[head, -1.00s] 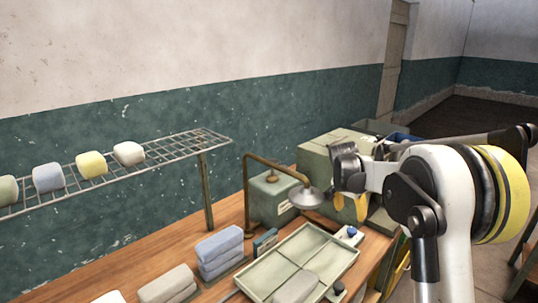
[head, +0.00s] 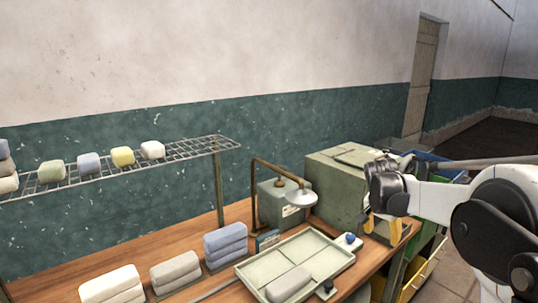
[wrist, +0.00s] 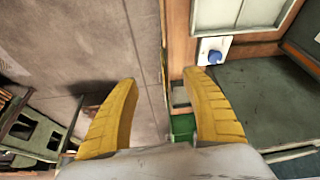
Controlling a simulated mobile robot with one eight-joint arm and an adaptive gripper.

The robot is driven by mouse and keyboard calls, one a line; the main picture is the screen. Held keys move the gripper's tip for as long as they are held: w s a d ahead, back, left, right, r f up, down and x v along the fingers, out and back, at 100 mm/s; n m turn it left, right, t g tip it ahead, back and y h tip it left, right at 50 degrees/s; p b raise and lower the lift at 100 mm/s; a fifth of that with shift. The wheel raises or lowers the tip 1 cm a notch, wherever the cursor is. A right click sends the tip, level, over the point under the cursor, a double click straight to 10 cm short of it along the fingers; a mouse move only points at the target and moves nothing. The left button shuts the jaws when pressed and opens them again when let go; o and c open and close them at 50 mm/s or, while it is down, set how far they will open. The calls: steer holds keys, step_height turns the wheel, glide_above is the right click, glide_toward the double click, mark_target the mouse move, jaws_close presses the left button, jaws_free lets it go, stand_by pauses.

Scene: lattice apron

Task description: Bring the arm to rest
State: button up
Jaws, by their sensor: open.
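My gripper (head: 378,228) hangs at the right of the workbench in the head view, its yellow fingers pointing down near the bench's right end. In the wrist view my gripper (wrist: 160,110) shows two yellow fingers spread wide apart with nothing between them. Below the gap the wrist view shows the grey floor (wrist: 100,45) and the bench edge. My arm (head: 500,215) reaches in from the right side of the head view.
The bench (head: 150,250) carries a divided tray (head: 305,246), folded cloth stacks (head: 225,243), a lamp (head: 301,198) and a large green box (head: 338,187). A wire rack (head: 195,149) with rolled cloths runs above. A blue knob (wrist: 215,56) sits near the tray. Open floor lies right.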

steer(key=s+a+r+n+t+y, duration=0.1)
steer(key=s+a+r+n, duration=0.3)
steer(key=s, duration=0.5)
steer(key=s+a+r+n+t+y, duration=0.1)
steer(key=s+a+r, duration=0.35)
steer(key=s, duration=0.55)
steer(key=s+a+f+n+t, duration=0.1)
steer(key=s+a+f+n, duration=0.1)
steer(key=s, duration=0.5)
steer(key=s+a+f+n+t+y, duration=0.1)
steer(key=s+a+f+n, duration=0.1)
steer(key=s, duration=0.5)
steer(key=shift+s+a+f, duration=0.2)
steer(key=shift+a+f, duration=0.55)
steer(key=shift+a, duration=0.4)
